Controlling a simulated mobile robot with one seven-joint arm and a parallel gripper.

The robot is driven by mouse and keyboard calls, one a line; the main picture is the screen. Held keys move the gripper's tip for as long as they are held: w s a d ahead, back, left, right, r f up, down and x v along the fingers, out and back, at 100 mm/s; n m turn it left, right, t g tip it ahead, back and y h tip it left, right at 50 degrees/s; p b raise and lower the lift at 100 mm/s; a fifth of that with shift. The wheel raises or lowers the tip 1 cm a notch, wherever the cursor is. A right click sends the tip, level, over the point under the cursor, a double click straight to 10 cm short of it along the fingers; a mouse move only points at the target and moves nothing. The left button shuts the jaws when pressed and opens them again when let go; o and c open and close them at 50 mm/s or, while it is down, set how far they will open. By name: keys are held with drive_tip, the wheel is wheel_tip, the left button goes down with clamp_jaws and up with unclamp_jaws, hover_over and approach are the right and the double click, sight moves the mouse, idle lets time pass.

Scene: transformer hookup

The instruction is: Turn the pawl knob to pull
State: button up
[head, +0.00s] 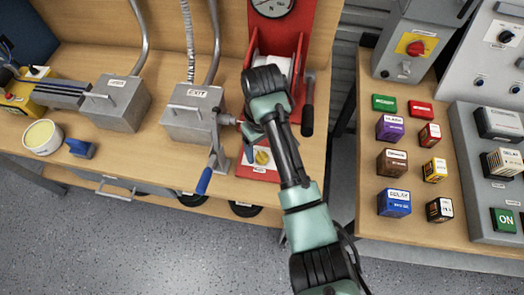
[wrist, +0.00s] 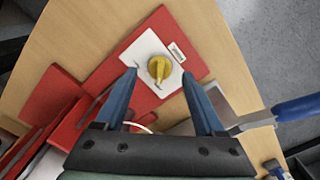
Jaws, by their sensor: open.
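The pawl knob is a yellow knob (wrist: 159,68) on a white plate (wrist: 150,50) fixed to a red base. It lies ahead of my gripper (wrist: 160,82) in the wrist view, between the lines of the two blue fingers. The fingers are wide apart with nothing between them, and they do not appear to touch the knob. In the head view the knob (head: 262,157) shows on the red base, just below my wrist. My fingers are mostly hidden there behind the arm. The knob's exact setting is too small to read.
A blue-handled lever (head: 205,178) stands left of the knob, beside the grey EXIT box (head: 194,114). A red frame (head: 280,35) with a dial rises behind. A second bench (head: 440,232) with several coloured blocks is at the right, across a gap.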

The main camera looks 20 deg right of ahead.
drive_tip(key=shift+f, duration=1)
clamp_jaws()
